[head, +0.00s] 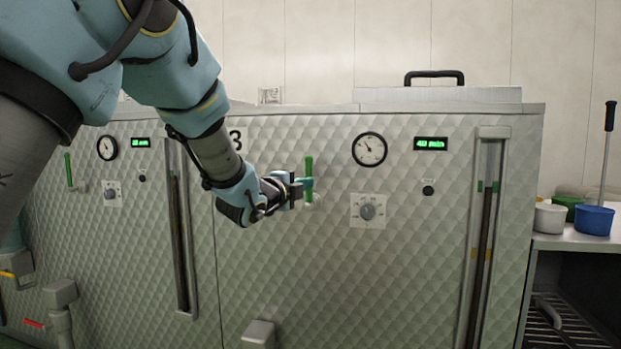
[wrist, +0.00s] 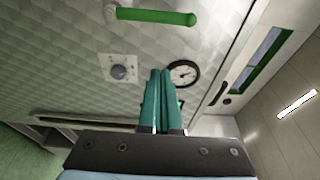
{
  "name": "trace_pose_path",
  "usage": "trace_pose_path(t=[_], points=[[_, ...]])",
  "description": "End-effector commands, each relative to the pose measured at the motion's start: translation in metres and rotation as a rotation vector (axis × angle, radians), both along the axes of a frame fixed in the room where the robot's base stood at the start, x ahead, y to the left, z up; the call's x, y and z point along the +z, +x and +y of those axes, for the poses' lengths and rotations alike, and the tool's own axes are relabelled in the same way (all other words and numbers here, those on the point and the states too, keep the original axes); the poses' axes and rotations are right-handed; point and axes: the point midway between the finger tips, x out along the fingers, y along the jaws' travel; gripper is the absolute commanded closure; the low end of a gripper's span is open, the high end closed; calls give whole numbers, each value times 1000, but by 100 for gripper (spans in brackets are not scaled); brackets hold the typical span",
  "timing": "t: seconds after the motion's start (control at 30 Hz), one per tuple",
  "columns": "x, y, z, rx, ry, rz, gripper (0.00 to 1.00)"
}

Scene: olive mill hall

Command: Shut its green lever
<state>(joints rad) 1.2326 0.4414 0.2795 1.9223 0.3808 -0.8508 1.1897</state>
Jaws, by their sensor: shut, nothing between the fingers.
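The green lever (head: 309,167) on the right-hand machine, by the number 3, stands upright on its pale valve body. My gripper (head: 308,183) is in front of its lower part in the head view and hides some of it. In the wrist view the lever (wrist: 157,16) lies across the top, apart from my fingertips. My gripper's teal fingers (wrist: 160,73) are shut together with nothing between them. I cannot tell from the head view whether they touch the lever.
A dial gauge (head: 369,149), a green display (head: 431,144) and a grey knob (head: 367,210) sit right of the lever. A similar green lever (head: 69,169) is on the left machine. A tall sight tube (head: 483,230) stands at right. A side table holds a blue pot (head: 594,220).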

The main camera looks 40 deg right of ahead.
Motion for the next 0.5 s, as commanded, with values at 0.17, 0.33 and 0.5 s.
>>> trace_pose_path(t=[0.17, 0.33, 0.5], points=[[2, 10, -33, -1, 2, 0, 100], [2, 21, -67, -1, 2, 0, 100], [2, 42, -81, 4, 3, 0, 100]])
